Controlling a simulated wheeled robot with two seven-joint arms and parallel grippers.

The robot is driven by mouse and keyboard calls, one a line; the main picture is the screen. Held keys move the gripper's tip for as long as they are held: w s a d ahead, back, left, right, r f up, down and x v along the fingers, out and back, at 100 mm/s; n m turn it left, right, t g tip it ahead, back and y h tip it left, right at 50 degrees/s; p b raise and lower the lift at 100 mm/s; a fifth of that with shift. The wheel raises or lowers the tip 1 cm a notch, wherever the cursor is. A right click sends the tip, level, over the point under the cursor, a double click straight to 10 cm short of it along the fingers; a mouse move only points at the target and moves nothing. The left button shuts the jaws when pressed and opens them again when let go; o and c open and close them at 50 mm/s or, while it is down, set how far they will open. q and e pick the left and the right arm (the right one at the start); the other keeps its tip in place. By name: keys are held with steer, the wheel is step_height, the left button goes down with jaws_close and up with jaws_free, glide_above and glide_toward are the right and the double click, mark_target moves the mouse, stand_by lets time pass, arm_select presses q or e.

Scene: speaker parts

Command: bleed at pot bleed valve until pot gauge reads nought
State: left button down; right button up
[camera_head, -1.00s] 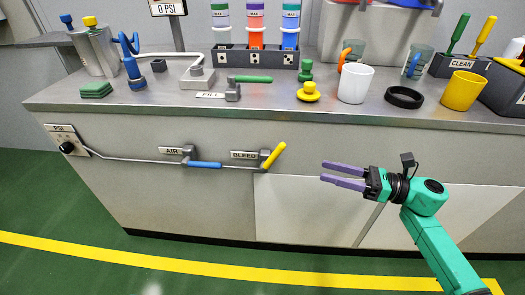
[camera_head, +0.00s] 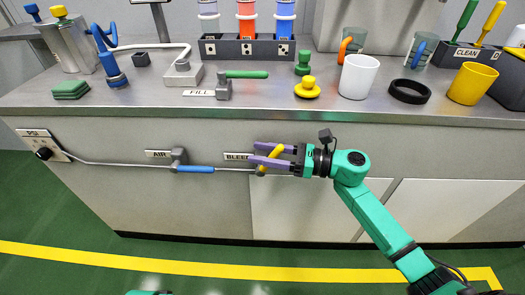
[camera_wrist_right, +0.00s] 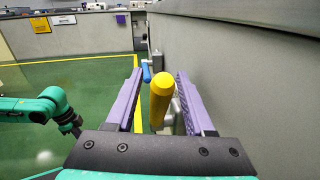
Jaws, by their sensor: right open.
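The bleed valve's yellow handle (camera_head: 272,157) slants up to the right beside the BLEED label (camera_head: 237,156) on the cabinet front. My right gripper (camera_head: 270,155) is open, its purple fingers on either side of the handle. In the right wrist view, the yellow handle (camera_wrist_right: 161,98) stands between the open fingers (camera_wrist_right: 158,95), with gaps showing on both sides. The metal pot (camera_head: 65,42) stands at the back left of the counter. A post at the top edge is cut off, and no gauge reading shows now. Part of my left arm (camera_wrist_right: 40,108) shows in the right wrist view; its jaws are unclear.
The blue air valve handle (camera_head: 195,169) lies level on the same pipe, left of the bleed valve. A black PSI knob (camera_head: 44,153) is at the far left. The counter edge (camera_head: 300,116) runs above; the green floor below is clear.

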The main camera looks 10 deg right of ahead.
jaws_close()
stand_by(1.5)
